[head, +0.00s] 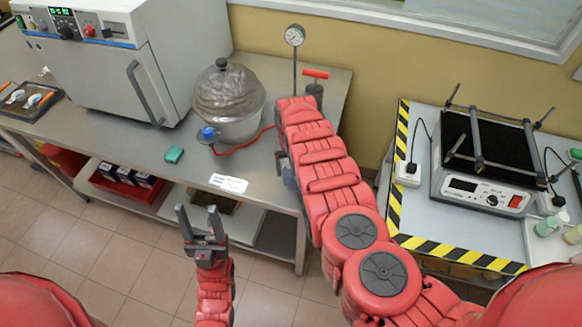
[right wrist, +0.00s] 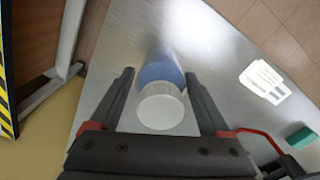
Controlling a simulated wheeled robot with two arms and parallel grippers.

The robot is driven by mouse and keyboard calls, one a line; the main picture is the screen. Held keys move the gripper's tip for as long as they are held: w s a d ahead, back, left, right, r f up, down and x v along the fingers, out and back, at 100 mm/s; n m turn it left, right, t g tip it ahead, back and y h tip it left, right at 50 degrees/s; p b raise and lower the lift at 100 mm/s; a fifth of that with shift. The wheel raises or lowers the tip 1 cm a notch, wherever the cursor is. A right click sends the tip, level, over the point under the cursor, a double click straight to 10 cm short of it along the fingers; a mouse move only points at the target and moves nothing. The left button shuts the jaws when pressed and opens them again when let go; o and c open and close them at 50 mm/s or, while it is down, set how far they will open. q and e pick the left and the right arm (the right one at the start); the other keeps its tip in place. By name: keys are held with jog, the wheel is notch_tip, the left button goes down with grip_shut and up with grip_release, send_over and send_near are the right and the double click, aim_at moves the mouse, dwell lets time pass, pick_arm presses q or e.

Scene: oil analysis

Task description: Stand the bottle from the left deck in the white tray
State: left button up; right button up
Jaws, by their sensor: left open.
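A bottle with a white cap (right wrist: 160,106) and a blue body (right wrist: 160,70) stands on the grey steel deck in the right wrist view. My right gripper (right wrist: 160,75) is open, with one finger on each side of the bottle and the cap nearest the camera. My left gripper (head: 198,222) is open and empty, in front of the left deck's (head: 130,140) front edge.
The left deck also holds a large oven-like unit (head: 150,60), a domed vessel (head: 228,100), a red hose, a green block (head: 174,154) and a white label (head: 228,183). At the right, a striped-edge table (head: 400,215) carries a shaker (head: 485,165) and small bottles (head: 553,223).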

jog(key=shift+o, duration=0.9)
jog(key=shift+w, duration=0.1)
jog(key=shift+r, duration=0.1)
